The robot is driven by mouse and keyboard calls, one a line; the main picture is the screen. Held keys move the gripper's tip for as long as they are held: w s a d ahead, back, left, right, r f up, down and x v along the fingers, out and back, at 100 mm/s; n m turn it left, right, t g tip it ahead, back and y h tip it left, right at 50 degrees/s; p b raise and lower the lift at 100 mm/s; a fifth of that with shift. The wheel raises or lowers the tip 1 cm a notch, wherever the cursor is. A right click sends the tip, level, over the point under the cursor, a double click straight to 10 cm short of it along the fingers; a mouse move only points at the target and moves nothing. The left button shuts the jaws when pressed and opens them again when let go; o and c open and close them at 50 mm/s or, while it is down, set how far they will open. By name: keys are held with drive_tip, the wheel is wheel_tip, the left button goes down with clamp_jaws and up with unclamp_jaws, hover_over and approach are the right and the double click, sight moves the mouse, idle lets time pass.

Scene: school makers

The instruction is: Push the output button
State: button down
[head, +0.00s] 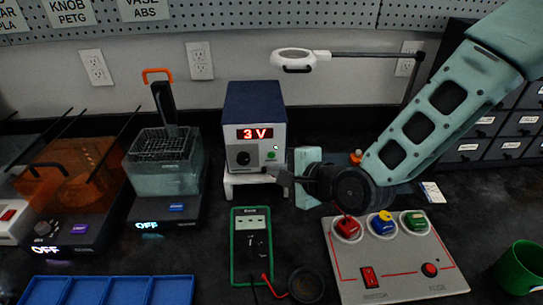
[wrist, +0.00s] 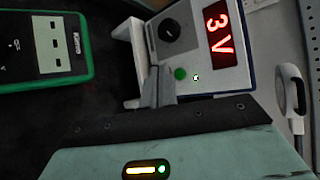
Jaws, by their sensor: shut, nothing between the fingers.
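A power supply (head: 255,105) with a dark blue case and white front stands on a white riser. Its red display (head: 255,133) reads 3 V. On the front are a dark knob (head: 243,158) and a round green button (head: 271,156), with a small light-ringed dot (head: 276,147) above the button. In the wrist view the green button (wrist: 180,73) lies just right of my fingertips. No label on it is readable. My gripper (head: 268,171) is shut and empty, its tips just below the green button, near the panel. I cannot tell whether they touch the panel.
A green multimeter (head: 251,220) lies in front of the power supply. A grey panel (head: 400,275) with coloured buttons is at right front. A magnifier lamp (head: 293,58) hangs above right. A fryer-like tank (head: 165,165) and an orange-covered machine (head: 75,180) stand at left.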

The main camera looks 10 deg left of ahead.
drive_tip(key=s, duration=0.2)
drive_tip(key=s+d, duration=0.1)
drive_tip(key=s, duration=0.1)
drive_tip(key=shift+s+d, duration=0.1)
drive_tip(key=shift+s, duration=0.1)
idle(0.4)
drive_tip(key=s+d+r+n+g+h, duration=0.3)
drive_tip(key=s+d+r+n+h, duration=0.1)
drive_tip(key=s+d+n, duration=0.4)
drive_tip(key=s+d+r+n+g+h+p, duration=0.1)
drive_tip(key=s+d+r+n+g+h, duration=0.3)
drive_tip(key=s+d+n, duration=0.5)
drive_tip(key=d+r+n+h, duration=0.1)
drive_tip(key=d+h, duration=0.1)
drive_tip(key=d, duration=0.1)
drive_tip(key=shift+s+d+g+p, duration=0.3)
drive_tip(key=shift+d, duration=0.05)
idle(1.2)
